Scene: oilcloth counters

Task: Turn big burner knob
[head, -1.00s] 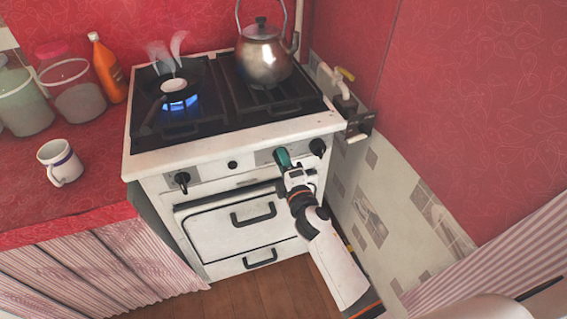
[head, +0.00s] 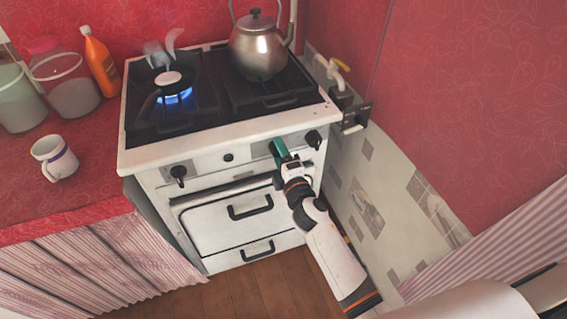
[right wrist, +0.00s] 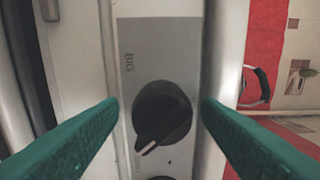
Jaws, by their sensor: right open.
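The big burner knob (right wrist: 162,113) is black and round with a white pointer line. In the right wrist view it sits on a grey plate marked "BIG", its pointer toward lower left. My right gripper (right wrist: 160,108) is open, with its green fingers on either side of the knob in that view; I cannot tell whether they touch it. In the head view my right gripper (head: 279,151) is at the right part of the stove's (head: 215,140) front panel, and its fingers seem to hide this knob. Another black knob (head: 313,139) shows just to its right. My left gripper is out of view.
A black knob (head: 178,173) is at the panel's left. A kettle (head: 258,50) stands on the right back of the stove; a pan (head: 160,95) sits over a blue flame at left. A mug (head: 54,157), jars and an orange bottle (head: 101,66) stand on the red counter.

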